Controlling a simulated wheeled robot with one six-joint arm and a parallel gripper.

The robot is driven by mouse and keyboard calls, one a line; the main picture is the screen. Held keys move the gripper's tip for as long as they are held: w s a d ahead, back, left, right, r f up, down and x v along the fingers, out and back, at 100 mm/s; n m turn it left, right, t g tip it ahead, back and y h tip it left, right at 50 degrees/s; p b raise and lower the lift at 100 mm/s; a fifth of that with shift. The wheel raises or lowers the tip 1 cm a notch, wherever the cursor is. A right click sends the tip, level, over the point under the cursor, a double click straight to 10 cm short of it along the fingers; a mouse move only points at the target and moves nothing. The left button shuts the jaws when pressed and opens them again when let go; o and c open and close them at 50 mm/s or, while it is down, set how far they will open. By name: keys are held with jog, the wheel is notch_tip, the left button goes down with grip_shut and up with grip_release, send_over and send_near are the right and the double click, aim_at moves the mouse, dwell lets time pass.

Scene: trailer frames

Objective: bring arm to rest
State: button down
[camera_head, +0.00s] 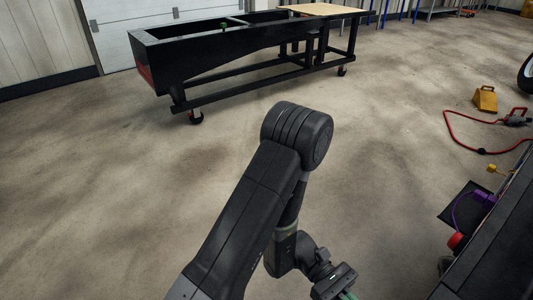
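My arm rises from the bottom of the view, bends at a thick dark joint, and folds back down. My gripper (336,283) is at the bottom edge, right of centre, pointing downward over the floor. A bit of green (348,295) shows at its tip, cut off by the picture edge. I cannot tell what the green is or whether the fingers are open or shut.
A black trailer frame (210,48) on casters stands at the back, with a small green item on it and a wooden board (325,9) at its far end. A dark structure (490,250) is close on the right. A yellow wedge (485,98) and red cable (461,140) lie on the floor. The middle floor is clear.

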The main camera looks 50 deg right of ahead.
jog(key=w+d+p, duration=0.1)
jog(key=w, duration=0.7)
jog(key=s+a+b, duration=0.2)
jog(key=s, duration=1.2)
jog(key=w+d+r+p, duration=0.1)
jog(key=w, duration=0.9)
jog(key=w+d+r+t+p, duration=0.1)
jog(key=w+p, duration=0.1)
jog(key=w, duration=0.8)
jog(key=shift+w+h, duration=0.2)
jog(key=shift+h, duration=0.2)
